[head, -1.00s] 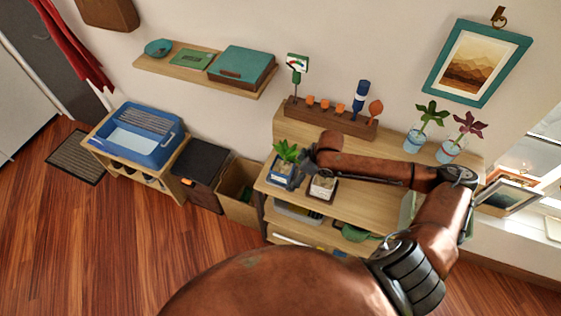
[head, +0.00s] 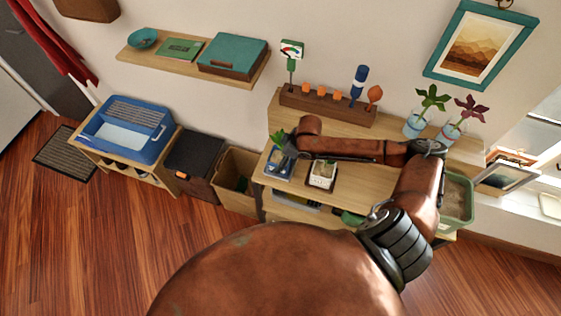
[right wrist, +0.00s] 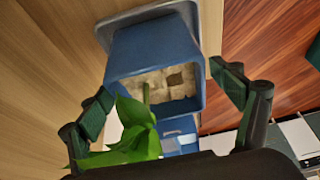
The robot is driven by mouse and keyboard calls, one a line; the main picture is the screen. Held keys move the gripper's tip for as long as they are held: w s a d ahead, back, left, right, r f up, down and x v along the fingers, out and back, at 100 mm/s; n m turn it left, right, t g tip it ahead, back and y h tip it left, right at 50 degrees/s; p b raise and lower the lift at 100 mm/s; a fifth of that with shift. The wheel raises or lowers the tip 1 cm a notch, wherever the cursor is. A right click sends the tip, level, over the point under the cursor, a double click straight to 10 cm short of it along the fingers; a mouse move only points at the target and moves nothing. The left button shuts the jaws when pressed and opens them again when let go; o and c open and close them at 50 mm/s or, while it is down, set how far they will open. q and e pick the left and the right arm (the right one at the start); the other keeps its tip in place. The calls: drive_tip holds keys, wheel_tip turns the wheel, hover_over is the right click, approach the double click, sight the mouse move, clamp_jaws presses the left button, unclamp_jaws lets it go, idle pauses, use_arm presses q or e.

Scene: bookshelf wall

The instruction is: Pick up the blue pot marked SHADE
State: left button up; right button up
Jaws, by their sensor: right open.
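The blue pot (head: 279,165) with a green leafy plant stands at the left end of the wooden shelf top in the head view. My right gripper (head: 288,148) is over it and partly hides it and its plant. In the right wrist view the same pot (right wrist: 192,93) shows light soil and green leaves, with a grey-blue tray behind it. My right gripper (right wrist: 160,84) is open, its fingers on either side of the pot, apart from it. I cannot read any marking on the pot. My left gripper is not in view.
A wooden block (head: 325,106) with orange pegs and a gauge sign is behind. Two jars with plants (head: 413,127) stand at the right back. A cardboard box (head: 238,180) is on the floor to the left.

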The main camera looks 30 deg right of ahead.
drive_tip(key=c, duration=0.8)
drive_tip(key=shift+c, duration=1.3)
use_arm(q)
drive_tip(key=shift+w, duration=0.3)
use_arm(e)
drive_tip(key=shift+w, duration=0.1)
drive_tip(key=c, duration=0.6)
